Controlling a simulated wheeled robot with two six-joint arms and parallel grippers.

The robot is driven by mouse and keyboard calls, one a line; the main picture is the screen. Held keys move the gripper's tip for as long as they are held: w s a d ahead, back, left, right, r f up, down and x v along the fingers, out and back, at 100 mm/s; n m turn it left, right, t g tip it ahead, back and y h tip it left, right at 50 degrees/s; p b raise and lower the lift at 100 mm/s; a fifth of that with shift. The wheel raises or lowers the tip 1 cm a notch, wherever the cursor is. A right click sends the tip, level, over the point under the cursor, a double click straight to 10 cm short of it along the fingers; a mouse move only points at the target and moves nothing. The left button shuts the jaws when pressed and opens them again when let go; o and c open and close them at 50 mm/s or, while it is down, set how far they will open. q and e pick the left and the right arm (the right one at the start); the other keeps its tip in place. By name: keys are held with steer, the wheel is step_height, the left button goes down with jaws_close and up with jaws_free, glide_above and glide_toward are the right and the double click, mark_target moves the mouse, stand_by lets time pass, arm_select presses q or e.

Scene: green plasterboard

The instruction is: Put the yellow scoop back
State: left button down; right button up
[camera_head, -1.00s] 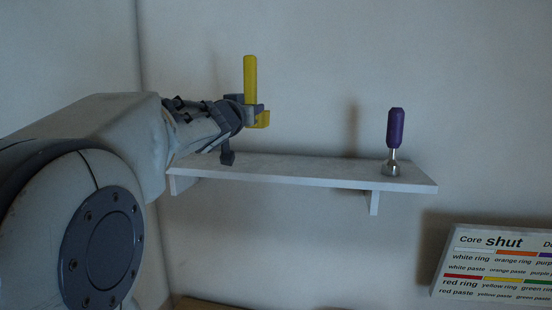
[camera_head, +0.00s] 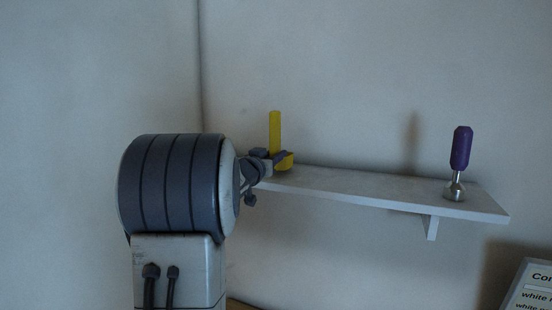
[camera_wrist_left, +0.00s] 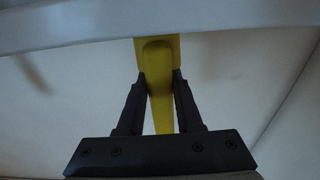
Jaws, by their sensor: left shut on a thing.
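The yellow scoop (camera_head: 275,130) stands upright with its handle up at the left end of the white shelf (camera_head: 370,188). Its lower part is at about the level of the shelf top. I cannot tell whether it touches the shelf. My left gripper (camera_head: 270,156) is shut on the scoop, below the handle's upper part. In the left wrist view the scoop (camera_wrist_left: 157,66) sits between the two dark fingers of the left gripper (camera_wrist_left: 160,88), and the pale shelf edge (camera_wrist_left: 70,34) crosses the top of the picture. My right gripper is not in view.
A purple-handled tool (camera_head: 461,150) with a metal end stands on the shelf's right part. The shelf between it and the scoop is clear. A bracket (camera_head: 431,227) is under the shelf. A printed sign (camera_head: 528,290) shows at the lower right.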

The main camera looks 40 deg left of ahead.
arm_select(q)
steer(key=shift+f, duration=0.7)
steer(key=c, duration=0.6)
jaws_free()
steer(key=b+v, duration=0.5)
steer(key=v, duration=0.7)
